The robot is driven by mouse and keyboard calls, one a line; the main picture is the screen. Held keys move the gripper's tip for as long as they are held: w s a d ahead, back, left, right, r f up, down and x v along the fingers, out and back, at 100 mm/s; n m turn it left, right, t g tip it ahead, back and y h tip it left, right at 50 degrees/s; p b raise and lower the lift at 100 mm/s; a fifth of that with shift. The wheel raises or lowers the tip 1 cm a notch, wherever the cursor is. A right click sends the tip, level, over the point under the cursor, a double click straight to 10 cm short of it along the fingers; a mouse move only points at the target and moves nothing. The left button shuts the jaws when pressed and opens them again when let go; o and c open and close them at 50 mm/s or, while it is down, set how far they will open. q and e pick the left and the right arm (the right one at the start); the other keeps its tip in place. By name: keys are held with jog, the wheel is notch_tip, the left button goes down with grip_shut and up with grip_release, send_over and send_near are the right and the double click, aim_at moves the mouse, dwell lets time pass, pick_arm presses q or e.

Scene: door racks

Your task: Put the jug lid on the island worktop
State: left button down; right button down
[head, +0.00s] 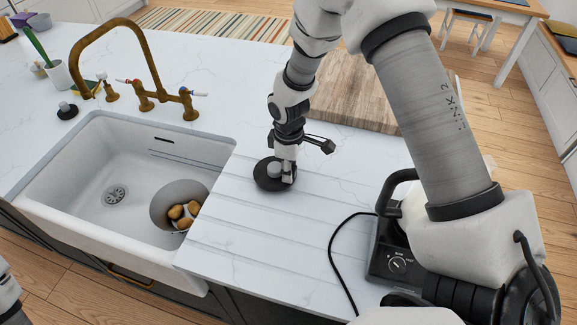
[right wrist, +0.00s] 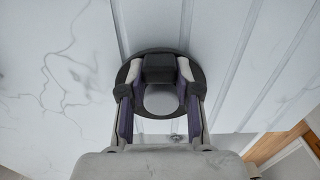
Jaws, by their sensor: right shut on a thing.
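In the right wrist view the lid (right wrist: 146,109) shows between the fingers of the right gripper (right wrist: 160,85), over the grooves. My left gripper is not in view; only a bit of my left arm shows at the lower left edge.
A white sink (head: 80,160) holds a bowl (head: 160,208) with brown and white items. A brass tap (head: 100,40) stands behind it, near a small dark round object (head: 67,111). A wooden board (head: 352,88) lies behind my right arm. A black appliance (head: 395,262) with a cable stands at right.

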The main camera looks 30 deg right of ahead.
jog(key=shift+s+d+f, duration=0.1)
jog(key=shift+f, duration=0.25)
jog(key=c, duration=0.8)
grip_release()
jog(key=shift+r, duration=0.5)
notch_tip(320, 180, up, 11)
jog(key=b, duration=0.3)
jog(key=shift+r, duration=0.2)
